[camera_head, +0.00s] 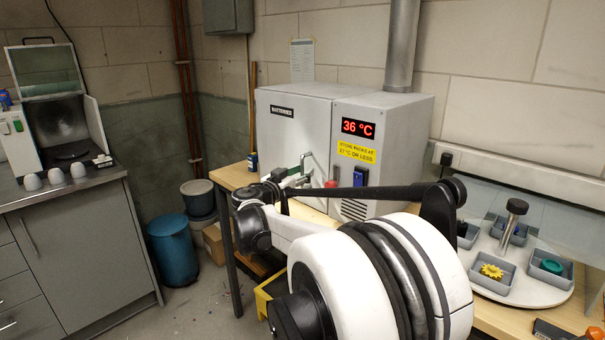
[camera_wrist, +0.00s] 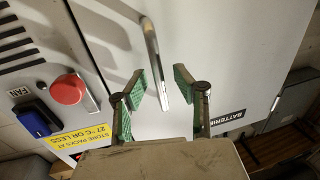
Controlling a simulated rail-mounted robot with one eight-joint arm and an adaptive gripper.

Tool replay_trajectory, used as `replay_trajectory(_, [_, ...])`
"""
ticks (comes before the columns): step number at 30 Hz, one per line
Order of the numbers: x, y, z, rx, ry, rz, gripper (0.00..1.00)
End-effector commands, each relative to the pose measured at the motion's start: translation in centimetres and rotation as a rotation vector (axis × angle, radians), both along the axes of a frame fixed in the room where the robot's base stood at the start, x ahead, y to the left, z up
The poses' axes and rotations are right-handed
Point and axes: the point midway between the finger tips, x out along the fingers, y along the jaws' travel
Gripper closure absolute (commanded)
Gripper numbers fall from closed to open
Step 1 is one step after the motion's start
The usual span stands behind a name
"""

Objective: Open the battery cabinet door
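The battery cabinet (camera_head: 370,112) is a pale grey box on the wooden bench in the head view. Its door (camera_head: 292,135), marked BATTERIES, looks closed. The metal bar handle (camera_wrist: 153,52) stands out from the door in the wrist view. My gripper (camera_wrist: 172,86) is open in front of the door, its green-padded fingers on either side of the handle's lower part in the picture. I cannot tell whether a finger touches the bar. In the head view my gripper (camera_head: 291,178) is at the door's lower right, partly hidden by my arm.
A red button (camera_wrist: 67,90) and blue FAN switch (camera_wrist: 38,118) sit beside the door. The panel display (camera_head: 358,128) reads 36 °C. A round tray (camera_head: 540,296) with bins stands on the bench at right. A blue bin (camera_head: 172,250) stands on the floor at left.

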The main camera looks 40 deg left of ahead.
Motion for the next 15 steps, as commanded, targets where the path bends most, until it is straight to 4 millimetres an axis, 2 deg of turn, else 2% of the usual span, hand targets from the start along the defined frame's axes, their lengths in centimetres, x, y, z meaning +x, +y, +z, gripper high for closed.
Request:
replay_trajectory(11, [0.48,0.04,0.01,0.000,0.000,0.000,0.73])
replay_trajectory(15, [0.46,0.04,0.01,0.000,0.000,0.000,0.92])
